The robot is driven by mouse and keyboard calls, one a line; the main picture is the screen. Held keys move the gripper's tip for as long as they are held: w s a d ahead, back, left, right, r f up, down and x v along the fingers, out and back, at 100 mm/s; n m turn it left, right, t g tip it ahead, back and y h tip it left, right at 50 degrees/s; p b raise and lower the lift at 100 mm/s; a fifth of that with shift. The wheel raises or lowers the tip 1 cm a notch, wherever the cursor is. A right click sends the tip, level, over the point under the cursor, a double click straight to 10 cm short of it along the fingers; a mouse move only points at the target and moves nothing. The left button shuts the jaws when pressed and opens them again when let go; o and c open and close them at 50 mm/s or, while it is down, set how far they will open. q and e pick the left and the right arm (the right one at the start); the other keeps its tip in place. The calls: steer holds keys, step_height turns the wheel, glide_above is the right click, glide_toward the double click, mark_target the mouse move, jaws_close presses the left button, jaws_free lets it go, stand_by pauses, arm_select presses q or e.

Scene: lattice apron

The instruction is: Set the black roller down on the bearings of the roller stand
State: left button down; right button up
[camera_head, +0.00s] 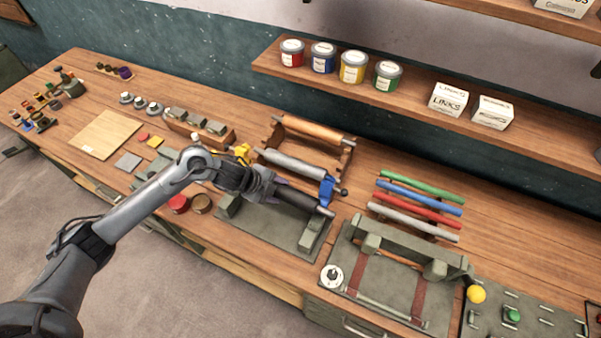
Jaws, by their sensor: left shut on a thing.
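The black roller (299,200) has a silver shaft end on its right. My left gripper (268,190) is shut on it and holds it above a dark green plate (264,238), which looks like the roller stand. Two blocks on the plate look like its bearings: one at the left (230,205) and one at the right (312,234). The roller appears apart from the blocks, nearer the back of the plate. The roller's left end is hidden by my gripper. My right gripper is not in view.
Behind the black roller, a grey roller (290,166) and an orange-brown roller (312,132) lie on a wooden rack, with a blue piece (327,190) close to the black roller's end. Several coloured rods (420,198) lie right. A dark green fixture (400,255) stands at front right.

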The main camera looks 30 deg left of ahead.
arm_select(q)
steer(key=s+a+f, duration=0.3)
steer(key=s+f, duration=0.2)
steer(key=s, duration=0.1)
steer(key=shift+n, duration=0.3)
steer(key=shift+w+a+f+b, duration=0.1)
steer(key=shift+w+f+b, duration=0.55)
steer(key=shift+f+b, duration=0.35)
steer(key=shift+w+a+f+b, duration=0.1)
steer(key=shift+w+f+b, duration=0.6)
steer(key=shift+f+b, duration=0.35)
steer(key=shift+w+a+f+b, duration=0.1)
steer(key=shift+w+f+b, duration=0.55)
steer(key=shift+f+b, duration=0.35)
steer(key=shift+f, duration=0.3)
